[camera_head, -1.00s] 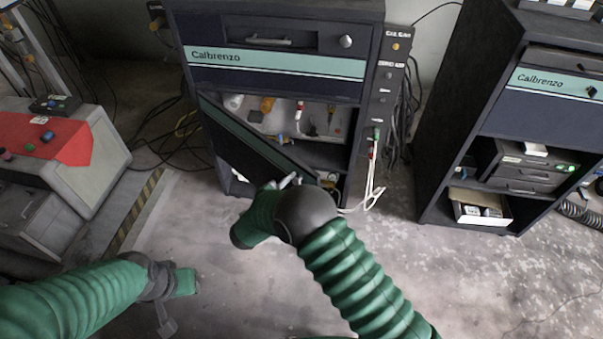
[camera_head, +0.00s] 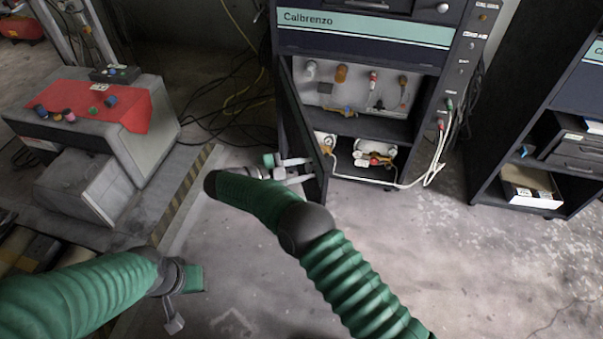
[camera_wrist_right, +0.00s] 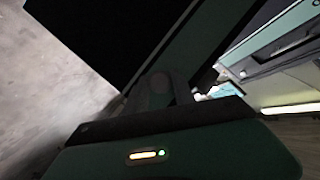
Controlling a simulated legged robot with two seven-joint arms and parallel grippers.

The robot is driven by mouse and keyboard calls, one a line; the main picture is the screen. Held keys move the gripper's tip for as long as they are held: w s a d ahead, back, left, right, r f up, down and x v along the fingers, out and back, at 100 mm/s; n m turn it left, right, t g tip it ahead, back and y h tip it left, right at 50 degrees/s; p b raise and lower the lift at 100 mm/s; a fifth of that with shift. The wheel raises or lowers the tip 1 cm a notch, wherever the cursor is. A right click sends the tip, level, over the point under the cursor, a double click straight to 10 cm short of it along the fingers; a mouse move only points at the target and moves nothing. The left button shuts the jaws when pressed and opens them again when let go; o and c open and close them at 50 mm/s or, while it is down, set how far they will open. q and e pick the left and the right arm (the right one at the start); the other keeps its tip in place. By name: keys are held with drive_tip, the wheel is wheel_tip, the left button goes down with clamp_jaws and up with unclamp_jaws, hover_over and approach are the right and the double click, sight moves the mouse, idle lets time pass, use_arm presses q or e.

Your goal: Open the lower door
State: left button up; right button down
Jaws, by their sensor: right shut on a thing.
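The lower door (camera_head: 296,132) of the Calbrenzo cabinet (camera_head: 364,34) stands swung wide open to the left, seen nearly edge-on in the head view. Behind it the lower compartment shows shelves with hanging tools and fittings. My right gripper (camera_head: 298,171) is at the door's lower part and is shut on the door; its fingertips and the exact grip are hard to make out. In the right wrist view the dark door panel (camera_wrist_right: 110,35) fills the upper left, close to the gripper. My left gripper (camera_head: 174,322) hangs low at the lower left, away from the cabinet; its fingers are unclear.
A grey machine with a red cloth (camera_head: 88,98) stands at the left. A second dark cabinet (camera_head: 497,115) stands at the right with a white box (camera_head: 531,188) on its low shelf. Cables lie on the floor behind the door. The floor in front is clear.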

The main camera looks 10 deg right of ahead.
drive_tip(key=shift+s+a+f, duration=0.1)
drive_tip(key=shift+a+f, duration=0.05)
drive_tip(key=shift+a, duration=0.05)
drive_tip(key=c, duration=1.1)
unclamp_jaws()
drive_tip(key=shift+o, duration=0.2)
